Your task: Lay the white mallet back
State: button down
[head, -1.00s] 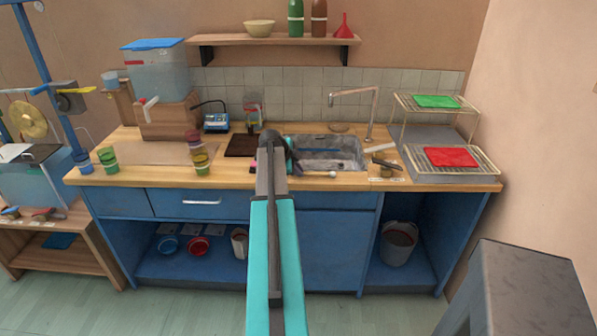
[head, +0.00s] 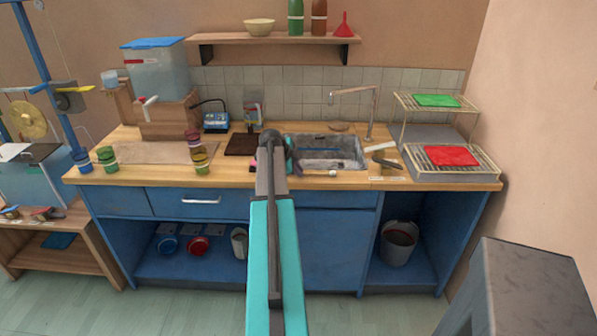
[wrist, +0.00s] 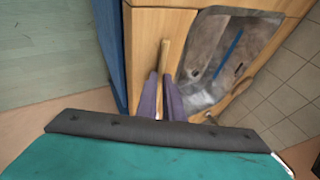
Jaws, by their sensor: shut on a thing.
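In the wrist view my gripper (wrist: 161,80) has its two purple fingers shut on a pale wooden stick (wrist: 164,52), over the wooden counter beside the sink. In the head view the pale head of the white mallet (head: 333,172) shows at the counter's front edge, just right of my arm. The stick appears to be its handle. My arm hides most of my gripper (head: 296,169) and the handle there. I cannot tell whether the mallet touches the counter.
The metal sink (head: 325,153) lies just behind the mallet, with a faucet (head: 372,115) at its back. A dark board (head: 242,145) and coloured cups (head: 201,163) are left. A drying rack (head: 489,164) with a red cloth (head: 451,156) stands right. Small labels (head: 376,178) lie on the front edge.

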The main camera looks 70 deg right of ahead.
jog(key=shift+f, duration=0.1)
jog(key=c, duration=1.8)
grip_release()
jog(key=shift+a+f, duration=0.1)
jog(key=shift+a, duration=0.1)
jog(key=b+v, duration=0.1)
jog(key=v, duration=0.6)
jog(key=b+v, duration=0.2)
jog(key=v, duration=0.5)
jog(key=shift+d, duration=0.25)
